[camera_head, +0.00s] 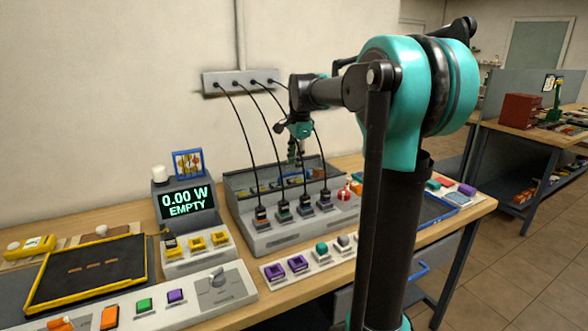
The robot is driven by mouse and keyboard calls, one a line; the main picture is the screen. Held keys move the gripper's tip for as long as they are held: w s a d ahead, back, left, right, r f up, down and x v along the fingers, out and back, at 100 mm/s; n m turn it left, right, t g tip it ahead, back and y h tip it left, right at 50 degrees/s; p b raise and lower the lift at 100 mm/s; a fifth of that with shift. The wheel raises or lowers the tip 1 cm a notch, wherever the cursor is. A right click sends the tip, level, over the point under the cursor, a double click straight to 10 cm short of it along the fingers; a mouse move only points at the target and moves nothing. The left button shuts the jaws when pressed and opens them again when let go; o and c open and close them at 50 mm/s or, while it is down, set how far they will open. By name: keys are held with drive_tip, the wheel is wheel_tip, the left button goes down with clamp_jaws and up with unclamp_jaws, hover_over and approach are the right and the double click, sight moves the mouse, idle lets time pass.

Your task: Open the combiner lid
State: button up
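The grey combiner box (285,238) stands on the bench in the middle of the view, with several black plugs along its front. A dark, see-through panel that looks like its lid (243,184) rises behind the plugs; its exact angle is hard to tell. Coloured items show through or behind it. My gripper (296,150) points down above the back of the box, near the panel's upper edge. It is small and partly lost among the cables, so contact and finger opening cannot be made out.
Black cables (236,130) hang from a wall strip (240,82) to the plugs, close around my gripper. A display box (188,205) reading "0.00 W EMPTY" stands left. Front switch panels (190,303) and a black yellow-edged tray (92,270) crowd the bench. A blue tray (433,208) lies right.

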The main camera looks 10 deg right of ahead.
sight(294, 173)
drive_tip(key=shift+w+a+f, duration=0.1)
drive_tip(key=shift+w+f, duration=0.05)
drive_tip(key=shift+f, duration=0.65)
drive_tip(key=shift+w+f, duration=0.15)
drive_tip(key=shift+f, duration=0.65)
clamp_jaws()
